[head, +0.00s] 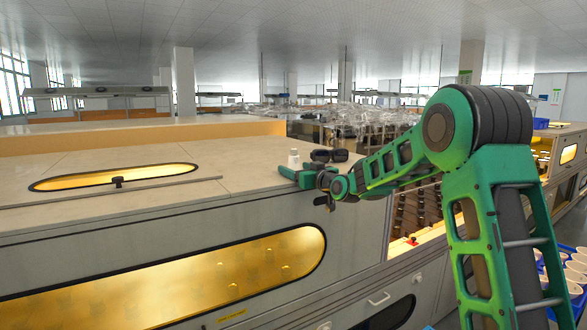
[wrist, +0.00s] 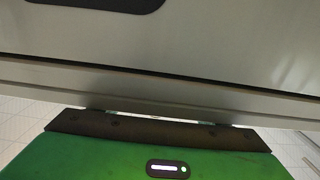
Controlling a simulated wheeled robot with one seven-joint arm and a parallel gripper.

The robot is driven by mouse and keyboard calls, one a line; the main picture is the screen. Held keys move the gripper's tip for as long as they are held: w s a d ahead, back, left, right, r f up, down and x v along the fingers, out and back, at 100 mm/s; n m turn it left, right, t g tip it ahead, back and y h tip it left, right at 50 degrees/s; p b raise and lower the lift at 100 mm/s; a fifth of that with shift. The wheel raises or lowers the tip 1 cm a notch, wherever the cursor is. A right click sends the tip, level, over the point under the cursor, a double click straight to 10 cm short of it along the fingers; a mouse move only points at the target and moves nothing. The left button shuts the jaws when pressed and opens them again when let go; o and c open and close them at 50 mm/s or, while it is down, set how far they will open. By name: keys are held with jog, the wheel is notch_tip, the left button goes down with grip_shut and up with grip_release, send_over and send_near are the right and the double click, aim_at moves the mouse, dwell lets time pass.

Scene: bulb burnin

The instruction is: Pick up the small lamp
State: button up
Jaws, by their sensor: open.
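I cannot pick out the small lamp with certainty. A small white upright thing (head: 293,158) stands at the right end of the cabinet top in the head view, just behind my gripper; it is too small to tell if it is a lamp. My gripper (head: 306,185) is open at the right front edge of the cabinet top, seen small and partly hidden by its own wrist. No lamp shows there.
The long grey cabinet (head: 180,234) has a glowing front window (head: 190,275) and a glowing top window (head: 115,177). To the right is a lit open bay with several dark posts (head: 412,212) and a small red thing (head: 411,240). Blue crates of white cups (head: 574,277) stand far right.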

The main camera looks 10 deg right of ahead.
jog(key=c, duration=1.2)
jog(key=shift+o, duration=0.2)
jog(key=shift+r, duration=0.15)
